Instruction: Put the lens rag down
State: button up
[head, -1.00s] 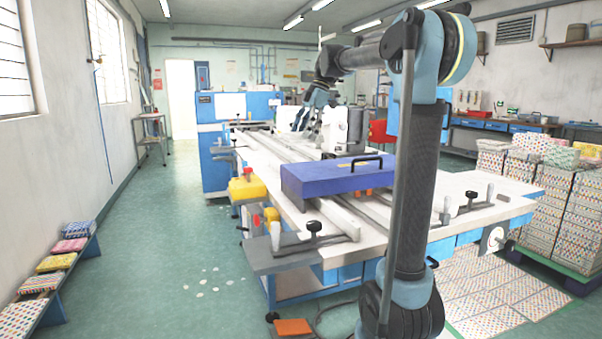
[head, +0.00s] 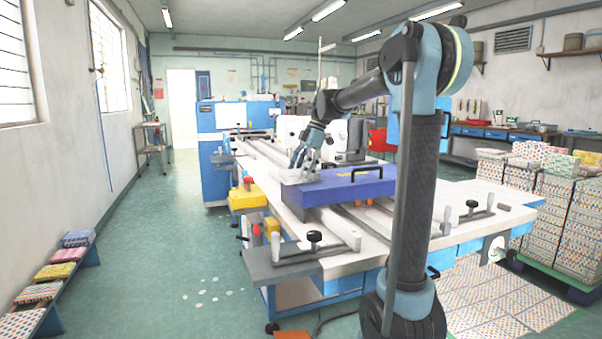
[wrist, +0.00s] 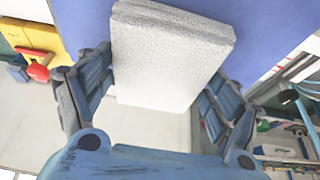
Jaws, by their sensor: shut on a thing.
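The lens rag (wrist: 170,55) shows in the wrist view as a pale, speckled, folded block between my fingers. My gripper (wrist: 158,82) is shut on it, with a blue finger at either side. In the head view my gripper (head: 304,163) is at the left end of the long blue-violet case (head: 352,186). The pale rag (head: 297,177) shows just under the fingertips there. The case's blue-violet top also shows behind the rag in the wrist view (wrist: 255,25). I cannot tell whether the rag touches the case.
The case lies on a long white machine table (head: 420,222) with rails and clamps. Yellow parts (head: 247,198) stand at its left edge. A dark handle rises from the case's right part. Stacked patterned boxes (head: 560,200) stand at the right. The floor at the left is open.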

jog(key=o, duration=0.9)
jog(key=shift+f, duration=0.1)
jog(key=shift+c, duration=0.2)
jog(key=v, duration=1.2)
